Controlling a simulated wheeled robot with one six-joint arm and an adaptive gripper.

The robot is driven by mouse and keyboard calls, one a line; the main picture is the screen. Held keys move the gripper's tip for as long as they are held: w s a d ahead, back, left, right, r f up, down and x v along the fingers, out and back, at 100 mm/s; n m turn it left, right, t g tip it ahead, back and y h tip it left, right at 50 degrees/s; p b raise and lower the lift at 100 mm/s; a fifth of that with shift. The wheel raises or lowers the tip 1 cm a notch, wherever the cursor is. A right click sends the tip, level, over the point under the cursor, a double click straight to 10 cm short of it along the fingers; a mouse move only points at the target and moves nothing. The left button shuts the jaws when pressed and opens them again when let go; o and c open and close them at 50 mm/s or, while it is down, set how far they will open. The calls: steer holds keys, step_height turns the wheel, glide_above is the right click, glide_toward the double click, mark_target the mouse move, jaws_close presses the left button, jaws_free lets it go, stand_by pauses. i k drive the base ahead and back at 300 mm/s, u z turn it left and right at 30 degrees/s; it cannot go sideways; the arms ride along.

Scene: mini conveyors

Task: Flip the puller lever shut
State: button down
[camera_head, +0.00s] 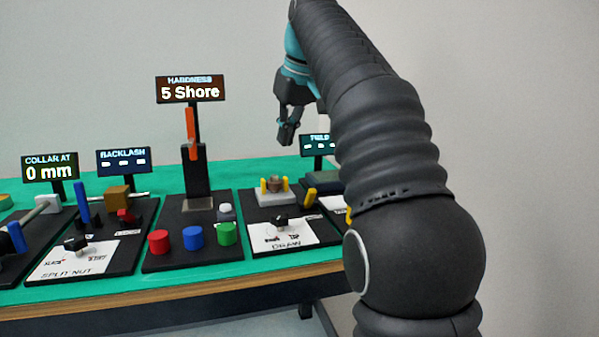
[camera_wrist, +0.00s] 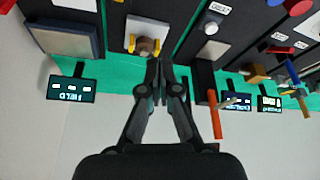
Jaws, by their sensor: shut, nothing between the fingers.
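The puller station shows as a black panel with a grey block (camera_head: 277,198), two yellow posts and a brown round part (camera_head: 274,184) between them. In front, a small black lever (camera_head: 280,221) stands on a white plate marked DRAW (camera_head: 285,238). The plate's smaller words are too small to read, so I cannot tell the lever's setting. My gripper (camera_head: 287,139) is shut and empty, above and behind this station. In the wrist view my shut fingertips (camera_wrist: 161,68) appear just below the brown part (camera_wrist: 148,45), apparently apart from it. The black lever is not clear there.
Left of the puller stands the hardness station with an orange upright bar (camera_head: 191,128) and red (camera_head: 159,242), blue (camera_head: 193,237) and green (camera_head: 226,232) buttons. Further left is the SPLIT NUT panel (camera_head: 125,255). A FIELD sign (camera_head: 318,143) stands at the right. My arm hides the table's right end.

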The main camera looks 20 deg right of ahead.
mark_target(310, 199)
steer(key=z, duration=0.05)
steer(key=k, duration=1.45)
steer(key=u, duration=0.5)
steer(key=i, duration=1.7)
steer(key=z, duration=1.1)
